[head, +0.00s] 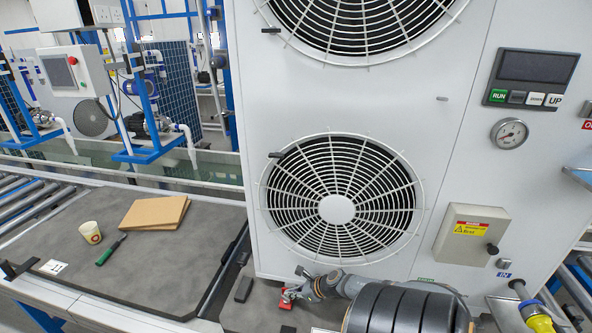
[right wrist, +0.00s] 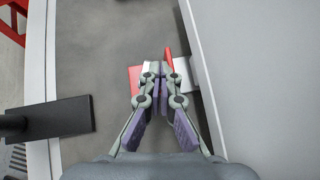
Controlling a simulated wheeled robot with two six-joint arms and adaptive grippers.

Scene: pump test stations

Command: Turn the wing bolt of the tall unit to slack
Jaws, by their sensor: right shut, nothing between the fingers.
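The tall unit (head: 240,200) is a big light grey housing with two round fan grilles; it stands on the grey mat. Small red parts (head: 287,301) lie at the foot of its front, beside my right gripper (head: 292,289). In the right wrist view a red flat piece (right wrist: 134,78) and an upright red wing (right wrist: 168,55) show at the fingertips, next to a white bracket (right wrist: 182,70) at the unit's base. The right gripper's fingers (right wrist: 157,75) are shut and empty, partly covering the red parts. I cannot tell the wing bolt's exact angle. My left gripper is not in view.
A cup (head: 90,232), a green-handled screwdriver (head: 111,249) and brown cardboard (head: 155,213) lie on the mat to the left. A dark block (head: 244,289) lies near the unit's base. The unit's wall bounds the right side of the gripper in the wrist view.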

